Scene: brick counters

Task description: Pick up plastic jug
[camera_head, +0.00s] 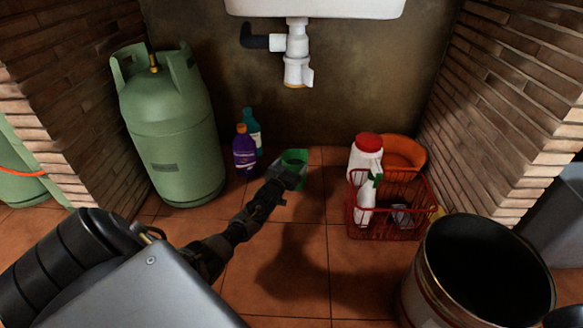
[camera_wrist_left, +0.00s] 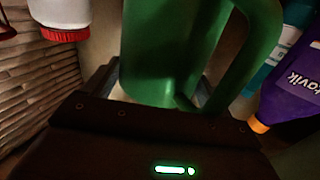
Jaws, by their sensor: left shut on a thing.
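The green plastic jug (camera_head: 295,156) is at the back middle, in front of the wall under the sink, partly hidden by my left gripper. In the left wrist view the jug (camera_wrist_left: 165,50) fills the upper middle, with its handle on the right. My left gripper (camera_head: 290,179) reaches in from the left and is shut on the jug; its fingers (camera_wrist_left: 160,95) lie on both sides of the jug body. I cannot tell whether the jug touches the floor. My right gripper does not show.
A purple bottle (camera_head: 244,152) and a teal bottle (camera_head: 252,128) stand left of the jug. A green gas cylinder (camera_head: 170,130) stands farther left. A red basket (camera_head: 388,228) with white bottles, an orange bowl (camera_head: 403,150) and a large bucket (camera_head: 415,275) are right. A sink pipe (camera_head: 298,60) hangs above.

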